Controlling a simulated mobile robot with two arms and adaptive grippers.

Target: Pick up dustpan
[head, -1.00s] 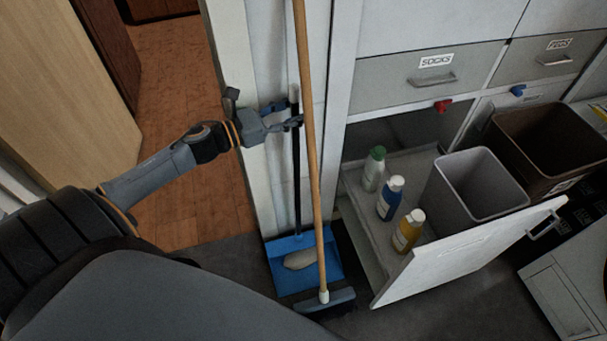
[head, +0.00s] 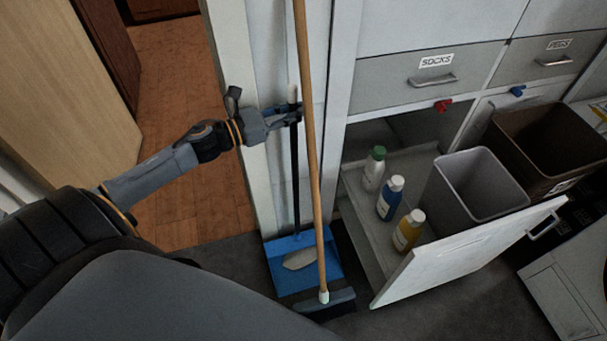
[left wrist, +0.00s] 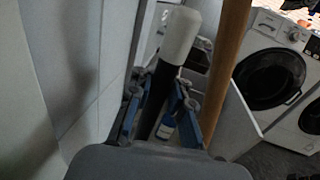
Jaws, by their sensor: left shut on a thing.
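The blue dustpan (head: 286,249) stands on the dark floor against the wall in the head view, with a pale object lying in its pan. Its long black handle (head: 296,190) rises upright and ends in a white tip, which also shows in the left wrist view (left wrist: 181,36). My left gripper (head: 291,116) is shut on the handle just below the white tip. In the left wrist view its two blue-edged fingers (left wrist: 160,110) lie on either side of the black handle. My right gripper is not in view.
A wooden broom (head: 310,150) leans close in front of the dustpan, its head on the floor. An open cabinet to the right holds several bottles (head: 391,198). Its white door (head: 468,250) sticks out, near a grey bin (head: 478,185). A doorway opens at left.

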